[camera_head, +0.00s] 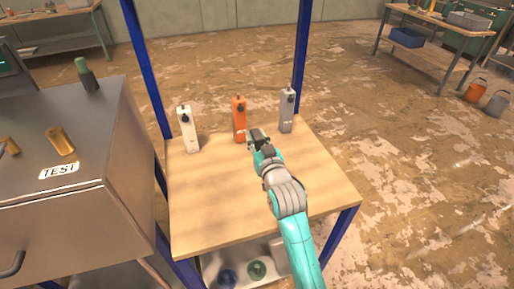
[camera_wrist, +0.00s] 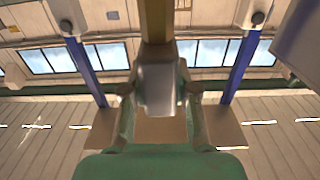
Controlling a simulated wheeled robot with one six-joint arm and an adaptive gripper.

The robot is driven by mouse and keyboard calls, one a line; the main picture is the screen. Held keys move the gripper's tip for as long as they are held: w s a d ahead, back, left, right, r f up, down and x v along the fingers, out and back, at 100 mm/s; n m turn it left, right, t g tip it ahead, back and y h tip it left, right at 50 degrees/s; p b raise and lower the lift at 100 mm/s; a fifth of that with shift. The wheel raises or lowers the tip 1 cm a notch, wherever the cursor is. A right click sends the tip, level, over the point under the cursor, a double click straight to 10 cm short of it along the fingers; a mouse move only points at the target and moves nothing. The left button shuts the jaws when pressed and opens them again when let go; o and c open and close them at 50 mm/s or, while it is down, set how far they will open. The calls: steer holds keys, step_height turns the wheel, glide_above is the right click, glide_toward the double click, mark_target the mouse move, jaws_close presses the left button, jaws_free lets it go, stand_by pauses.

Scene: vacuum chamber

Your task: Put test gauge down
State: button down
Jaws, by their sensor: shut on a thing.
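My gripper (camera_head: 257,138) is over the wooden table top, close to the lower right side of an upright orange device (camera_head: 239,118) with a dark knob. In the wrist view, my gripper (camera_wrist: 160,105) is shut on a small grey block (camera_wrist: 158,88), which I take to be the test gauge. A yellow-brown upright strip (camera_wrist: 153,20) lies in line with the block. A white device (camera_head: 187,128) stands left of the orange one and a grey device (camera_head: 287,110) stands to its right. Whether the held block touches the table is hidden.
The wooden table (camera_head: 210,205) is bare at the front and has blue posts (camera_head: 301,55). Coloured round items lie on the lower shelf.

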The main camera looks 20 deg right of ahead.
steer(key=shift+f, duration=1.9)
steer(key=c, duration=0.9)
jaws_free()
steer(key=shift+s+r, duration=0.1)
steer(key=shift+r, duration=0.1)
steer(key=s, duration=1.2)
